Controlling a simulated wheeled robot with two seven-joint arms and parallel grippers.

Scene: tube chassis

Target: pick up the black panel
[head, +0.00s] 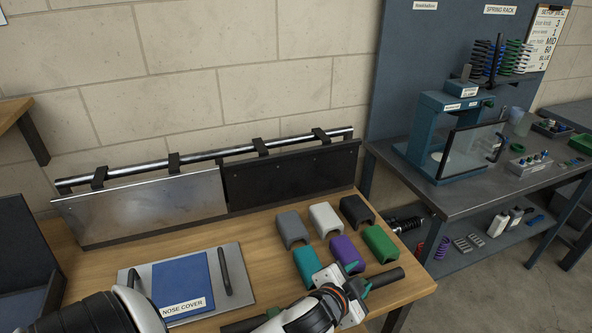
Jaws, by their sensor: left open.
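The black panel (290,173) is a dark flat plate at the back of the wooden bench, against the wall. It stands upright below a shiny rail (215,155), on the right of a silver panel (140,208). Black brackets on the rail sit at the panels' top edges. My left gripper (338,287) is at the bottom centre, over the front part of the bench. It is open, apart from the black panel and in front of it. My right gripper is not in view.
Several coloured covers, such as a purple one (346,253), stand between my left gripper and the panel. A blue nose cover plate (182,284) lies on a grey tray (240,262) at left. A metal workbench (440,197) with a teal press is at right.

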